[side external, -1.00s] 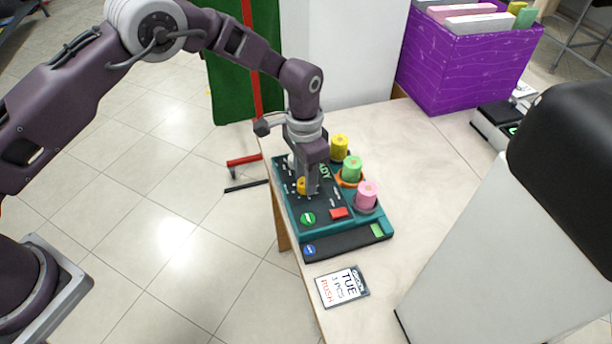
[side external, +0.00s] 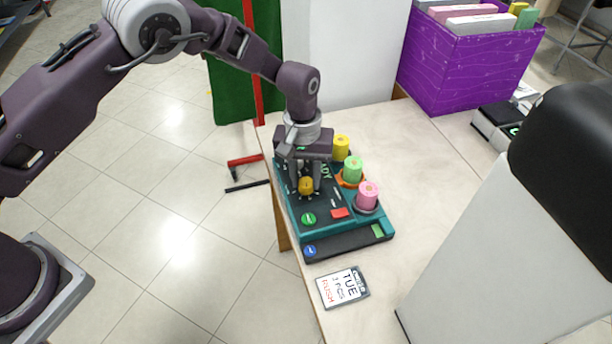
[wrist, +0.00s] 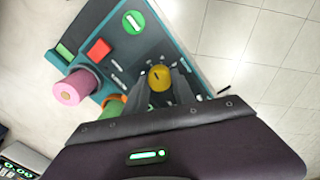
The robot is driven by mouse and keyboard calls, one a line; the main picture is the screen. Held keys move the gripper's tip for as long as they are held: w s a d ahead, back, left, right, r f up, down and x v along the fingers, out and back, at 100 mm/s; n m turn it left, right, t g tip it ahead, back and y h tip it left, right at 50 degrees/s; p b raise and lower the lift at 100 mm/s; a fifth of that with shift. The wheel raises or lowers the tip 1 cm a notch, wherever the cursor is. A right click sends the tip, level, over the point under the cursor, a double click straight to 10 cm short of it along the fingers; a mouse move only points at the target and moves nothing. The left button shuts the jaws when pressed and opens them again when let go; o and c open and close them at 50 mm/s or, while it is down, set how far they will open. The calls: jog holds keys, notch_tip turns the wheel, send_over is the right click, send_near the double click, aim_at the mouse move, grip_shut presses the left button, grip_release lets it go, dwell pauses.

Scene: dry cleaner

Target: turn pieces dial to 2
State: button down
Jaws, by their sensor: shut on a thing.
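The pieces dial (side external: 306,187) is a yellow-orange round knob on the dark top of a teal tagging machine (side external: 324,220). It also shows in the wrist view (wrist: 160,76), with a small dark mark on its top. My gripper (side external: 305,184) points down over the machine and is shut on the dial, a finger on either side. In the wrist view the fingers (wrist: 162,88) reach the knob. White marks surround the dial, but their figures are too small to read. A card (side external: 342,287) in front of the machine reads TUE, a pieces line and RUSH.
Yellow, green and pink tag rolls (side external: 368,195) stand along the machine's right side. A purple box (side external: 465,62) stands at the back. The table between is clear.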

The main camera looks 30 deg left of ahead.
aim_at(304, 182)
jog(key=n, duration=1.1)
jog(key=shift+s, duration=0.1)
jog(key=shift+n, duration=0.4)
jog(key=c, duration=1)
grip_release()
jog(key=shift+c, duration=0.2)
jog(key=shift+r, duration=0.15)
notch_tip(304, 182, up, 7)
jog(key=shift+s+f, duration=0.1)
